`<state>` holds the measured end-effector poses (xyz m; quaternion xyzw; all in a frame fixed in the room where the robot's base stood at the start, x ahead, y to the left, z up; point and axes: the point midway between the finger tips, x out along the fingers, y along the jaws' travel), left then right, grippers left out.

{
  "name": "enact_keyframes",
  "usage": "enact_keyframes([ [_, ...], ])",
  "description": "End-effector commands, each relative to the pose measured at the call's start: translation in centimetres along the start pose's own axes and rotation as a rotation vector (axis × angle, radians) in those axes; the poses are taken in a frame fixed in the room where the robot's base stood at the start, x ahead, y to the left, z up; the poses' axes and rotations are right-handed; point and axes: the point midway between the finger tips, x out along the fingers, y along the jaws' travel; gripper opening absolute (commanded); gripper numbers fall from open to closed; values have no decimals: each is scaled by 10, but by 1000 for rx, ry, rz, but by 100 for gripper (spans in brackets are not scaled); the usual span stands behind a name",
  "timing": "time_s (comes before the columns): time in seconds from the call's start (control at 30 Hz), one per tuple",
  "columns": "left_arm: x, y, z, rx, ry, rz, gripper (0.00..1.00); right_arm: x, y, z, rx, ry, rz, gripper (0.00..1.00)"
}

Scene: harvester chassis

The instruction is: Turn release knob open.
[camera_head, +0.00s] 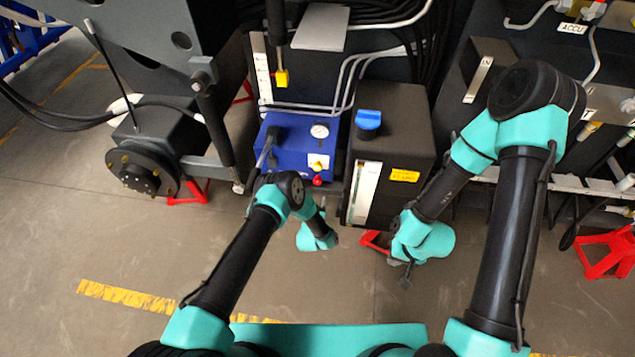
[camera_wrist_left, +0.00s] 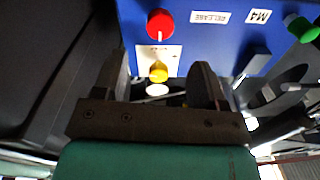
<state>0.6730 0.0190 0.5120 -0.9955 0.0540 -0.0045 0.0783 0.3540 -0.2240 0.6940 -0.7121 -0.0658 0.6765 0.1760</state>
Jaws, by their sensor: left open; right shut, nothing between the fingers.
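A blue control box (camera_head: 300,145) carries a red knob (camera_head: 318,181) and a yellow knob (camera_head: 318,167) low on its front right. In the left wrist view, upside down, the red knob (camera_wrist_left: 160,24) is beside a "RELEASE" label (camera_wrist_left: 210,17); the yellow knob (camera_wrist_left: 158,72) appears between my left fingers. I cannot tell for sure which is the release knob. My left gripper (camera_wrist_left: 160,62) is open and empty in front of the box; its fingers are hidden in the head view. My right gripper (camera_head: 405,276) is shut and empty, low right of the box.
A dark tank with a blue cap (camera_head: 368,119) stands right of the box. A pressure gauge (camera_head: 320,131) sits on the box. A wheel hub (camera_head: 145,172) is at the left. A green knob (camera_wrist_left: 303,29) shows in the left wrist view. The floor in front is open.

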Motion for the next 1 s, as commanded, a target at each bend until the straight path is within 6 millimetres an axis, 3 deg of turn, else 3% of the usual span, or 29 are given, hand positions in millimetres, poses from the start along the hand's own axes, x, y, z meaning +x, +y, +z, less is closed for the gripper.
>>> enact_keyframes([
  [0.3,49,0,0,0,2,-1,65,0,0,0,0,0,0,0],
  [0.6,85,0,0,0,1,-1,65,0,0,0,0,0,0,0],
  [1.0,99,0,0,0,-1,0,65,0,0,0,0,0,0,0],
])
